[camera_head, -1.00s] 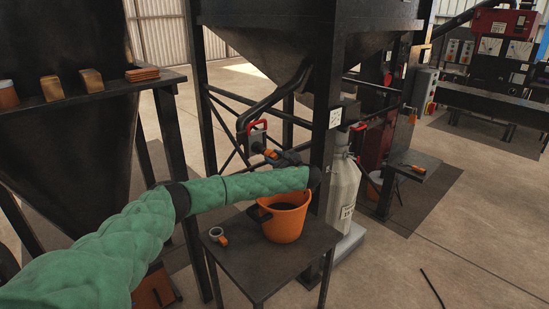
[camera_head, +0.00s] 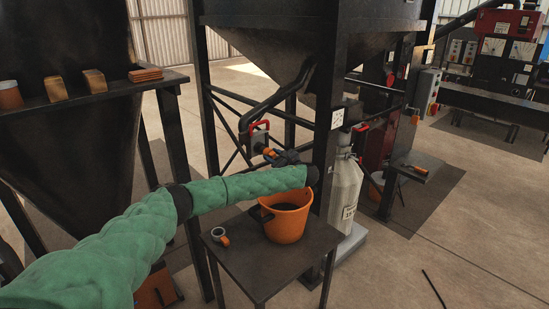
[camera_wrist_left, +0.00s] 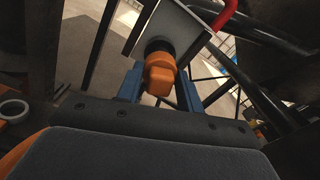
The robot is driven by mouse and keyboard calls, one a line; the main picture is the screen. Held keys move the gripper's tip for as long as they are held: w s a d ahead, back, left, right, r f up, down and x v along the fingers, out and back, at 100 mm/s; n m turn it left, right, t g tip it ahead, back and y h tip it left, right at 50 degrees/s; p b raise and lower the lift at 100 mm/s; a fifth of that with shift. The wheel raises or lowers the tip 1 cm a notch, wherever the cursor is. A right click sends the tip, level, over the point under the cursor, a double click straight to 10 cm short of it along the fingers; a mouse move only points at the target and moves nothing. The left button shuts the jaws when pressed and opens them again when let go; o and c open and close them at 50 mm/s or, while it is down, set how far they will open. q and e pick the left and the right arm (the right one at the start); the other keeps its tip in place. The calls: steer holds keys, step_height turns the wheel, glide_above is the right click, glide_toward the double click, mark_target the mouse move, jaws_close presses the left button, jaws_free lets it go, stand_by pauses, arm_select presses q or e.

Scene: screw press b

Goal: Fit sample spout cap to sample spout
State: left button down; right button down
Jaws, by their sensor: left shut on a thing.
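The sample spout cap (camera_wrist_left: 160,76) is orange. In the left wrist view it sits between the two blue fingers of my left gripper (camera_wrist_left: 159,88), which is shut on it. The cap's far end meets the dark round end of the sample spout (camera_wrist_left: 158,46) below a grey plate; I cannot tell how far it is seated. In the head view my left gripper (camera_head: 279,156) is at the end of the green-sleeved arm, with the orange cap (camera_head: 268,152) just below the grey spout fitting with a red handle (camera_head: 259,136). My right gripper is not in view.
An orange bucket (camera_head: 287,224) stands on a small dark table (camera_head: 265,275) below my left forearm, with a tape roll (camera_head: 219,236) beside it.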

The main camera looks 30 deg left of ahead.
arm_select(q)
steer(key=shift+w+a, duration=0.15)
steer(key=shift+a, duration=0.25)
stand_by(0.4)
steer(key=c, duration=0.8)
jaws_free()
steer(key=shift+c, duration=0.2)
